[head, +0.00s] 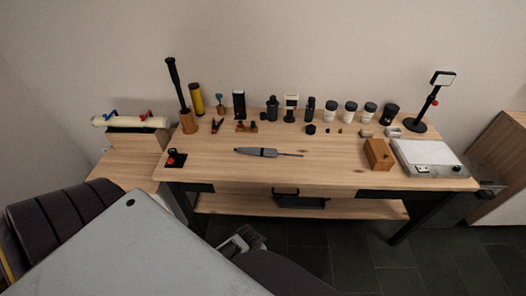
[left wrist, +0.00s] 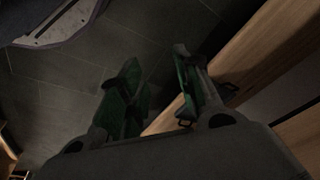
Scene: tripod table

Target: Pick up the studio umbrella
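A slim grey object with a thin dark shaft (head: 265,152) lies across the middle of the table in the head view. It looks like the folded studio umbrella, its thin end pointing right. My left gripper (left wrist: 157,75) is open and empty in the left wrist view, with green-padded fingers over the dark floor beside a wooden edge. In the head view, grey gripper parts show low in front of the table, apart from the umbrella and partly hidden by my own body. I cannot tell for certain which arm they belong to. I see no right gripper clearly.
The wooden table (head: 335,169) has several cups and small items along its back. A tall black item in a wooden holder (head: 188,122) stands at left, a red-topped item (head: 175,158) at front left. A wooden box (head: 379,154) and white device (head: 428,157) are at right.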

